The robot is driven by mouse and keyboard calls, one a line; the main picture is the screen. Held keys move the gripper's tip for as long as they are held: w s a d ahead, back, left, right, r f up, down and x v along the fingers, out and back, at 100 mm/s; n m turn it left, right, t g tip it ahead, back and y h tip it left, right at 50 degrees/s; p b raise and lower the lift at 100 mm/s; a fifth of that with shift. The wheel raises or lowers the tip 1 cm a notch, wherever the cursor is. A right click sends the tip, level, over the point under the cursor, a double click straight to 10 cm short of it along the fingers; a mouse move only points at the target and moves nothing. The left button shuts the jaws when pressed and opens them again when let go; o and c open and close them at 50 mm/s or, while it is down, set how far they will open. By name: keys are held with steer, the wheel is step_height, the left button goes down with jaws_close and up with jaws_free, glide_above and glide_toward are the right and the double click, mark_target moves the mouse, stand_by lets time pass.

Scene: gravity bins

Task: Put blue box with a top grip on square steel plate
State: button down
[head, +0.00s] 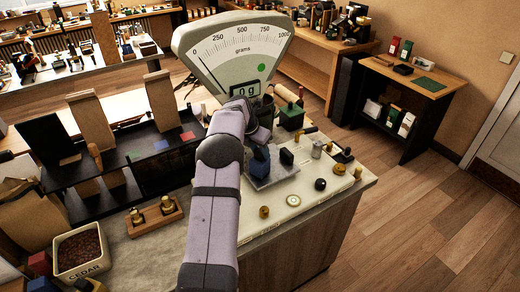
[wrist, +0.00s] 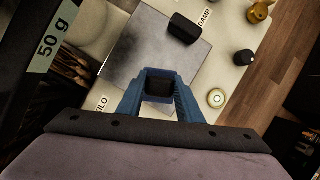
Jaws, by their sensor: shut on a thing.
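My gripper (wrist: 158,92) has blue fingers and is shut on the blue box (head: 260,161). Between the fingertips in the wrist view I see a blue edge and a dark middle; most of the box is hidden. The square steel plate (head: 286,174) lies under and around the box in the head view. In the wrist view the plate (wrist: 140,42) shows beyond the fingertips. The box is over the plate; I cannot tell whether it touches it. The scale dial (head: 240,50) reads 0 g.
A dark knob (wrist: 244,57), a pale round disc (wrist: 216,97) and brass weights lie to the right on the counter. A black rack (head: 150,160) and a CEDAR bin (head: 80,250) are left.

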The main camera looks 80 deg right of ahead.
steer(key=shift+f, duration=0.1)
steer(key=c, duration=1.3)
jaws_free()
steer(key=shift+o, duration=0.2)
steer(key=shift+r, duration=0.3)
steer(key=b+v, duration=0.4)
steer(key=v, duration=0.7)
steer(key=shift+a+r, duration=0.25)
steer(key=shift+r, duration=0.1)
